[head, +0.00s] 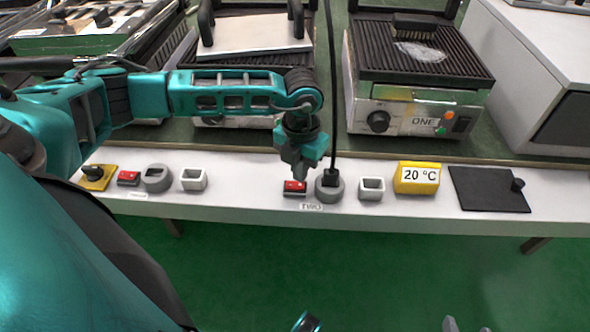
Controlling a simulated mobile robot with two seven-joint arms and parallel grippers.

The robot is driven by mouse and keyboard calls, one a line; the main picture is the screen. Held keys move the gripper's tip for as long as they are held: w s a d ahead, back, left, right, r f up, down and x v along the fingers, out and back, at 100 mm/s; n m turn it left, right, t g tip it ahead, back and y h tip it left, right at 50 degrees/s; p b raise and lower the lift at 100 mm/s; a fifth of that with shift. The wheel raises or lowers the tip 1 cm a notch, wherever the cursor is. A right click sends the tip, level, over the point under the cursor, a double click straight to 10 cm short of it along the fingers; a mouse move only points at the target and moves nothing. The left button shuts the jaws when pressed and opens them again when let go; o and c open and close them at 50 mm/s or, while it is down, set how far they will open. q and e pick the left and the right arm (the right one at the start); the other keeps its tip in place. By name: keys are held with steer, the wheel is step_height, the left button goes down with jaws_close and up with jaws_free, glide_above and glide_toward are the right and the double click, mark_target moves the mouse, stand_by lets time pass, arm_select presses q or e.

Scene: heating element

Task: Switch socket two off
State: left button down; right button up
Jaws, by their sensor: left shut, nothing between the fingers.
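The red switch of socket two (294,188) sits on the white front ledge, just left of a round grey socket (329,188) with a black plug and cable in it. A "TWO" label (311,207) is below them. My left gripper (298,177) is shut and empty, pointing down directly over the red switch. Its tips partly cover the switch, and I cannot tell if they touch it. The switch's on or off position is not clear. Small grey parts at the bottom edge may belong to my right gripper (466,326); most of it is cut off.
A yellow "20 °C" display (417,178) and a black plate (489,189) are at right. Grill ONE (418,75) stands behind. The hanging cable runs close to my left gripper.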

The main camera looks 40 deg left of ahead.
arm_select(q)
steer(key=shift+f+b, duration=0.9)
steer(key=shift+f, duration=0.3)
stand_by(0.6)
steer(key=shift+r+p, duration=2.9)
steer(key=shift+r, duration=0.7)
steer(key=shift+f, duration=0.1)
